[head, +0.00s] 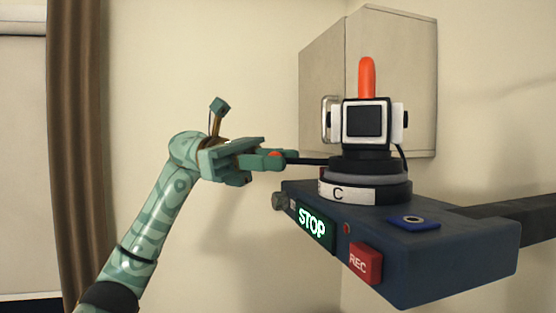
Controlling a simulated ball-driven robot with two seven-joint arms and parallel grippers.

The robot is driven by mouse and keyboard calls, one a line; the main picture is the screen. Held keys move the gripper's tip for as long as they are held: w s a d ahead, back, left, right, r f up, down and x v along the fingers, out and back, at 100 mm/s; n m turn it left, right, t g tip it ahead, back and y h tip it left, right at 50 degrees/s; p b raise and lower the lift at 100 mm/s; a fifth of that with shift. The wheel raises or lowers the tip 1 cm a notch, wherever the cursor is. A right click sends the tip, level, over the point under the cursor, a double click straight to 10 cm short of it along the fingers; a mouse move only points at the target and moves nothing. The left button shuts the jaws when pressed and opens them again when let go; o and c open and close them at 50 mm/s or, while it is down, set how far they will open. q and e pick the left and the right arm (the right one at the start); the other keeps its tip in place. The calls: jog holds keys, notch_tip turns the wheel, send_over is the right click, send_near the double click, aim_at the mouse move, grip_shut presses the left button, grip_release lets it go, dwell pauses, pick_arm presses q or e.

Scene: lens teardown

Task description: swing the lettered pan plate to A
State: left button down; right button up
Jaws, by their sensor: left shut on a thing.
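The lettered pan plate (365,193) is a round turntable with a white band, on top of a dark blue box. The letter C faces me on the band, and part of another letter shows at its left edge, too cut off to read. A black handle (308,161) with an orange tip sticks out to the left from the black part above the band. My left gripper (281,158) is shut on the handle near its orange end. My right gripper is not in view.
A camera-like unit (366,121) with an orange top stands on the plate. The blue box (440,254) carries a lit green STOP panel (312,224), a red REC button (365,263) and a blue tab (413,222). A wall cabinet (410,60) is behind. Free room lies left of the box.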

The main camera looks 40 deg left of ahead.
pick_arm(q)
jog(key=c, duration=1.3)
grip_release()
jog(key=shift+s+a+p, duration=0.2)
jog(key=shift+s+a, duration=0.05)
jog(key=shift+a, duration=2.45)
jog(key=shift+s+a+p, duration=0.25)
jog(key=shift+s+a, duration=0.05)
jog(key=shift+a, duration=2.4)
jog(key=shift+s+a+p, duration=0.2)
jog(key=shift+s+a, duration=0.05)
jog(key=shift+a, duration=2.45)
jog(key=shift+f, duration=0.1)
